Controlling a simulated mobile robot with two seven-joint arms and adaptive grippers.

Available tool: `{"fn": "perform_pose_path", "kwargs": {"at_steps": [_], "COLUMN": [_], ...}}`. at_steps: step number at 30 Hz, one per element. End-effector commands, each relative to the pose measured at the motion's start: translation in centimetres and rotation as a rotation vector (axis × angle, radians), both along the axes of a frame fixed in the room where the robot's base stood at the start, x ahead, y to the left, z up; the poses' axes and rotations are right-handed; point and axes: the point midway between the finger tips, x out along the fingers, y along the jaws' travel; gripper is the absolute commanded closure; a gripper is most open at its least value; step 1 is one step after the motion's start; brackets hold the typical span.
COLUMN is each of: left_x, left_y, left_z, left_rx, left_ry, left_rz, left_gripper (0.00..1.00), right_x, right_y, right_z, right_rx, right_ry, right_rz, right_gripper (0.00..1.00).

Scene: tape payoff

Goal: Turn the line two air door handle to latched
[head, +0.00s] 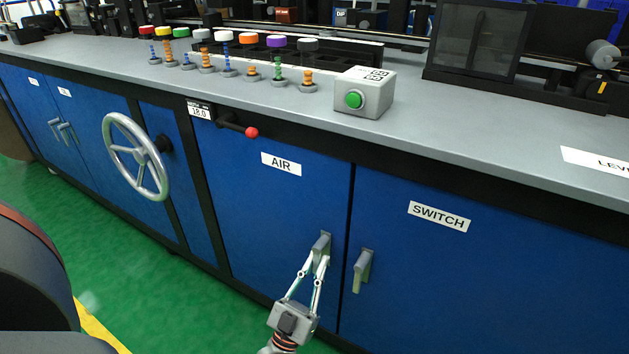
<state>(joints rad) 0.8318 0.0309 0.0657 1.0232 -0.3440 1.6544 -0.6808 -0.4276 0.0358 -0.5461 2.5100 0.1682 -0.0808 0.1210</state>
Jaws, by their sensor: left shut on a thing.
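The blue air door (270,205) carries a white label reading AIR and looks closed in the cabinet front. Its grey handle (321,243) sits near the door's right edge. My left gripper (320,258) comes up from below, with its fingertips shut on the handle's lower part. The fingers partly hide the handle, so its exact angle is hard to tell. My right gripper is not in view.
The switch door (440,275) stands to the right, with its own grey handle (362,270) close beside my gripper. A red-knobbed lever (252,132) and a handwheel (135,157) project at left. A green-button box (364,92) stands on the countertop.

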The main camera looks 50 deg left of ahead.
Motion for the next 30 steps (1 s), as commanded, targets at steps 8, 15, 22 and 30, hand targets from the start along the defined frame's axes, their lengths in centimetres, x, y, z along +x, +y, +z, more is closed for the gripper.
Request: {"fn": "perform_pose_path", "kwargs": {"at_steps": [8, 15, 22, 30], "left_x": [0.08, 0.09, 0.09, 0.07], "left_y": [-0.29, -0.31, -0.3, -0.23], "left_z": [-0.04, -0.03, -0.01, 0.01], "left_rx": [-0.045, -0.049, -0.048, -0.048], "left_ry": [-0.011, -0.013, -0.013, -0.014], "left_rz": [0.0, -0.001, -0.001, 0.0], "left_gripper": [1.0, 1.0, 0.72, 0.72], "right_x": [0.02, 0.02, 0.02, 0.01], "right_y": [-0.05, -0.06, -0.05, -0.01], "right_z": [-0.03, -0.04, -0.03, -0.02], "right_rx": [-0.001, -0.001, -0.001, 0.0], "right_ry": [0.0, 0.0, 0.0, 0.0], "right_rz": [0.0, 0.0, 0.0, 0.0], "right_gripper": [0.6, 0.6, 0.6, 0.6]}}
